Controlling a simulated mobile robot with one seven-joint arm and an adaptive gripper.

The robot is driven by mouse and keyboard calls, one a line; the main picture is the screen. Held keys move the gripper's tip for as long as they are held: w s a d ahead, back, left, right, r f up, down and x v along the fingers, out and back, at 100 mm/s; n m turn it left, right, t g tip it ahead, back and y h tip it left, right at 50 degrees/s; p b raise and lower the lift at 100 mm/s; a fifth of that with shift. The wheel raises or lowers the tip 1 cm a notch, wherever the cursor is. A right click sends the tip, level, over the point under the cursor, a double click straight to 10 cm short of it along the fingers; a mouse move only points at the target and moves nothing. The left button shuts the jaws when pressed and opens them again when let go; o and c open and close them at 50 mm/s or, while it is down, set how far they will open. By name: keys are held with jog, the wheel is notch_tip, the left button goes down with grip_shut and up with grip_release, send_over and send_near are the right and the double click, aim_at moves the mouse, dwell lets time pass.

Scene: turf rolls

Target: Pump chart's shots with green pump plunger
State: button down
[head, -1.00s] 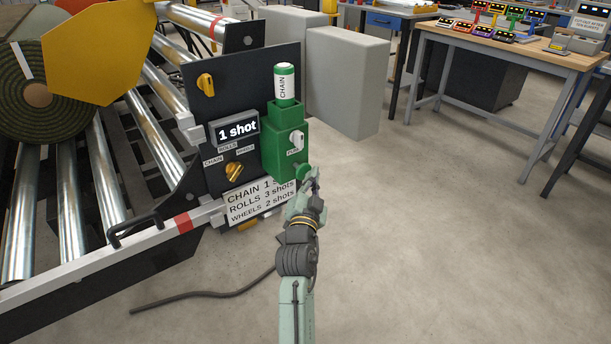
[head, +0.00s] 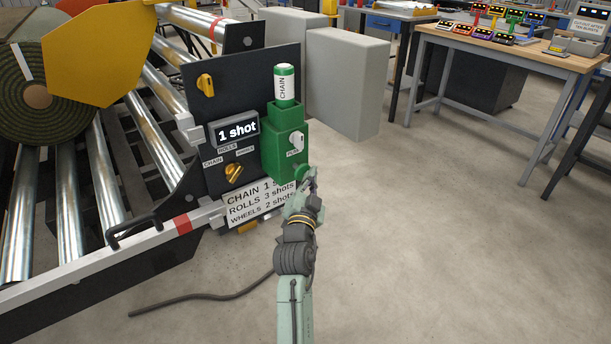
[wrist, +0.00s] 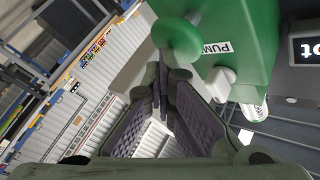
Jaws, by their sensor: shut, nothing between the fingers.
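The green pump (head: 284,150) is fixed to the dark panel, with a green and white cartridge marked CHAIN (head: 285,84) on top. Its round green plunger (head: 301,171) sticks out low on the pump; it also shows in the wrist view (wrist: 178,40). My gripper (head: 311,176) is shut and empty, its tips close by the plunger; contact is unclear. The fingers also show in the wrist view (wrist: 162,68). The chart (head: 255,203) lists chain 1, rolls 3, wheels 2 shots, partly hidden by my gripper. The display (head: 237,131) reads "1 shot".
A yellow selector knob (head: 234,173) sits among CHAIN, ROLLS and WHEELS labels; its setting is hard to read. Another yellow knob (head: 205,84) is higher. The roller conveyor (head: 105,190) is at left. A workbench (head: 520,55) stands back right. Floor at right is clear.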

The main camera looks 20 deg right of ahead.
jog(key=shift+w+a+b, duration=0.45)
jog(key=shift+w+b, duration=0.25)
jog(key=shift+w, duration=0.15)
dwell(0.8)
jog(key=shift+s, duration=0.1)
jog(key=shift+s+d+p, duration=0.3)
jog(key=shift+s+d, duration=0.05)
jog(key=shift+s, duration=0.4)
jog(key=shift+s+d+p, duration=0.3)
jog(key=shift+s, duration=0.45)
jog(key=shift+s, duration=0.1)
jog(key=s, duration=0.1)
jog(key=s+d+p, duration=0.1)
jog(key=s, duration=0.1)
jog(key=s+p, duration=0.1)
jog(key=shift+s+d, duration=0.3)
jog(key=shift+d, duration=0.1)
